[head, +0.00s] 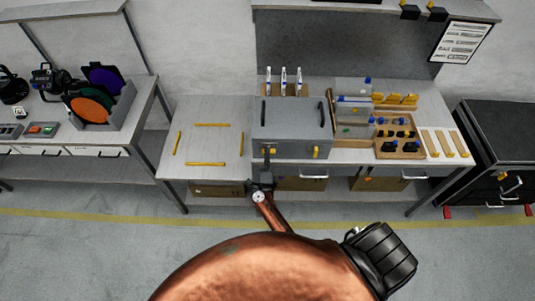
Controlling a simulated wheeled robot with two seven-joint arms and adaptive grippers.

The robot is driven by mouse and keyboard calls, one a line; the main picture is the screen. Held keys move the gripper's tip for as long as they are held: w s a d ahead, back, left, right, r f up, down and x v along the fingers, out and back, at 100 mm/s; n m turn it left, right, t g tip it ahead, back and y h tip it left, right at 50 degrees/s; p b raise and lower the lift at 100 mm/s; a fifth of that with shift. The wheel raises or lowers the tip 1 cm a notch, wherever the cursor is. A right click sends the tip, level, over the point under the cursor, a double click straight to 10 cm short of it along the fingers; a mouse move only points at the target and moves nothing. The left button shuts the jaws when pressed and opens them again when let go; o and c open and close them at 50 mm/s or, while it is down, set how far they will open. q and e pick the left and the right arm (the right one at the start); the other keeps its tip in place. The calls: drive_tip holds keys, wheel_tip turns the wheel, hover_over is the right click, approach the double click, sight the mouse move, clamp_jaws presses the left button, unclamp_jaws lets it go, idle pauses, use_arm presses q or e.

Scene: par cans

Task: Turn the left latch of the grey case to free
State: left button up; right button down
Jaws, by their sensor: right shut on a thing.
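The grey case (290,128) stands shut on the workbench, with a dark handle along the right of its lid. Its front has two yellow latches. The left latch (269,151) is partly covered by my right gripper (267,158), which is shut on it from the front. The exact angle of this latch is too small and hidden to tell. The right latch (316,152) is in plain sight, with nothing touching it. My left gripper is not in view.
Left of the case, yellow strips (204,163) mark a bare area of bench. White-and-blue bottles (284,82) stand behind. A rack with coloured discs (118,110) is on the left bench.

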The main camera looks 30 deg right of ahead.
drive_tip(key=shift+f, duration=0.1)
idle(0.3)
drive_tip(key=c, duration=2)
unclamp_jaws()
drive_tip(key=shift+o, duration=0.2)
